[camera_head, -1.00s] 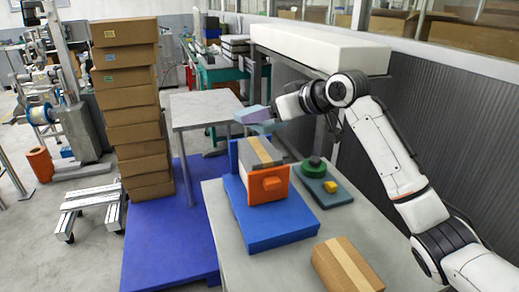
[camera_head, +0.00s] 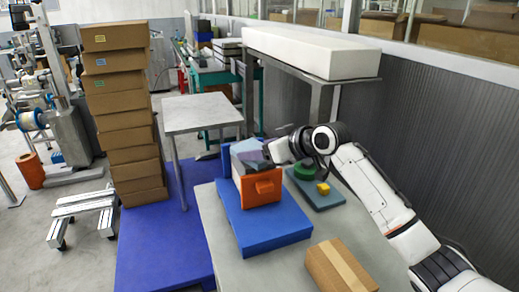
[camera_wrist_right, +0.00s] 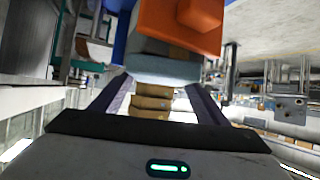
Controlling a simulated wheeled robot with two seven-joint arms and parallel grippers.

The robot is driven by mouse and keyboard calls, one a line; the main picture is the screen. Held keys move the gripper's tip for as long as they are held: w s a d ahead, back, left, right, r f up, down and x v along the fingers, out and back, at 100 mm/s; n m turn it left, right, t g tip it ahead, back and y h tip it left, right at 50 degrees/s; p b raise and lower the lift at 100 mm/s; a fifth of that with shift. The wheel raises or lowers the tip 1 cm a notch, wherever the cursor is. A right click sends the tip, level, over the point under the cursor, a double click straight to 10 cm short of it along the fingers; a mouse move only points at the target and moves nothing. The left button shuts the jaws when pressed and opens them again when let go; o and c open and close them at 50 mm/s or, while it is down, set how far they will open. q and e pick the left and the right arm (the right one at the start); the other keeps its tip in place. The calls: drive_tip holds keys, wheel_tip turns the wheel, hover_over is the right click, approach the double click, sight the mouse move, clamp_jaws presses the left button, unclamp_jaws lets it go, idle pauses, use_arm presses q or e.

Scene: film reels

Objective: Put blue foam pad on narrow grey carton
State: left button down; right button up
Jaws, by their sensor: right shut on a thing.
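The pale blue foam pad (camera_head: 246,147) is in my right gripper (camera_head: 262,152), at the top of the box behind the orange front panel (camera_head: 262,187). The pad now covers most of the box's top, so the carton is largely hidden. I cannot tell whether pad and carton touch. In the right wrist view the pad's grey-blue edge (camera_wrist_right: 160,68) lies between and beyond the two dark fingers, with the orange panel (camera_wrist_right: 180,25) past it. My right gripper is shut on the pad. My left gripper is out of view.
The box stands on a thick blue slab (camera_head: 265,228) on the grey table. A dark mat (camera_head: 325,198) with a green disc (camera_head: 304,171) and a yellow block (camera_head: 323,188) lies to the right. A taped brown carton (camera_head: 340,268) is at the front.

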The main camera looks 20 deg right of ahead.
drive_tip(key=shift+f, duration=0.15)
drive_tip(key=o, duration=1)
drive_tip(key=shift+r, duration=0.25)
drive_tip(key=v, duration=1.2)
drive_tip(key=shift+b, duration=0.35)
drive_tip(key=shift+f, duration=0.15)
